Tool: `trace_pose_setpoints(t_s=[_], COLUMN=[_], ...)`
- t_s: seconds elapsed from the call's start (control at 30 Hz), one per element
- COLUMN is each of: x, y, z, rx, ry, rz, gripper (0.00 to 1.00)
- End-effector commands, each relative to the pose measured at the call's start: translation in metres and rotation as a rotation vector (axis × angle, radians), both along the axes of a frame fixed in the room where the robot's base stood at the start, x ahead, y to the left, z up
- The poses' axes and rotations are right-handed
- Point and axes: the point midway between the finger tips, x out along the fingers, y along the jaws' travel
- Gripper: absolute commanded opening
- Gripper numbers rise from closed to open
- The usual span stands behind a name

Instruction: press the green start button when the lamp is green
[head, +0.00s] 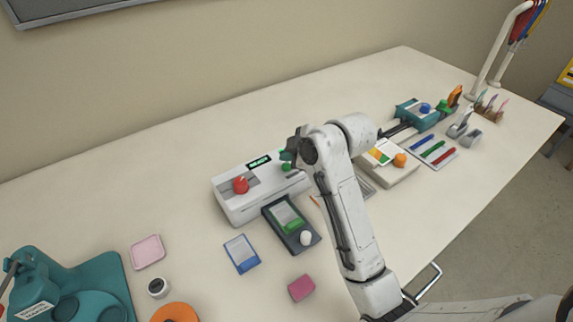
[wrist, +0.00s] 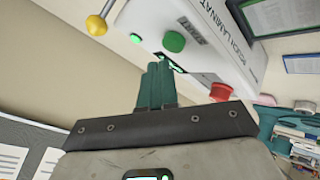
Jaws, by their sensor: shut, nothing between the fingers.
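The white laminator (head: 240,206) stands on the table, its top and lettered side also in the wrist view (wrist: 236,52). Its green button (head: 286,168) shows clear of the fingers in the wrist view (wrist: 174,42). A small round lamp (wrist: 136,38) glows green to the left of that button. A red button (head: 241,185) sits at the other end, also in the wrist view (wrist: 221,91). My gripper (wrist: 159,68) is shut and empty, its teal fingers above the laminator near the green button. Contact is not visible. The fingertips partly hide the lit display.
A yellow ball knob (wrist: 97,25) on a rod sticks out beside the laminator. A dark handheld device (head: 291,223) and a blue-edged card (head: 241,253) lie in front. A white box with an orange knob (head: 400,160) stands right of my arm.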

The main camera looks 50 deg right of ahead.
Motion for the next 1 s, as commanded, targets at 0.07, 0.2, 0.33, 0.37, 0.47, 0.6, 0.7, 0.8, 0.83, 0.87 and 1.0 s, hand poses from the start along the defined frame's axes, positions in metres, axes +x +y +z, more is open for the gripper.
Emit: trace_pose_setpoints(t_s=[0.07,0.2,0.33,0.37,0.47,0.6,0.7,0.8,0.83,0.87,1.0], x=[0.0,0.0,0.0,0.0,0.0,0.0,0.0,0.0,0.0,0.0,0.0], y=[0.0,0.0,0.0,0.0,0.0,0.0,0.0,0.0,0.0,0.0,0.0], z=[0.0,-0.002,-0.006,-0.007,-0.009,-0.009,-0.008,-0.009,-0.009,-0.009,-0.011], rx=[0.0,0.001,0.001,0.001,0.001,0.001,0.0,0.0,0.0,0.0,0.0], ry=[0.0,0.001,0.002,0.002,0.001,0.001,0.0,0.0,0.0,0.0,0.0], rz=[0.0,0.001,0.0,0.0,-0.001,0.001,0.0,0.0,0.0,0.0,0.0], gripper=[0.0,0.0,0.0,0.0,0.0,0.0,0.0,0.0,0.0,0.0,0.0])
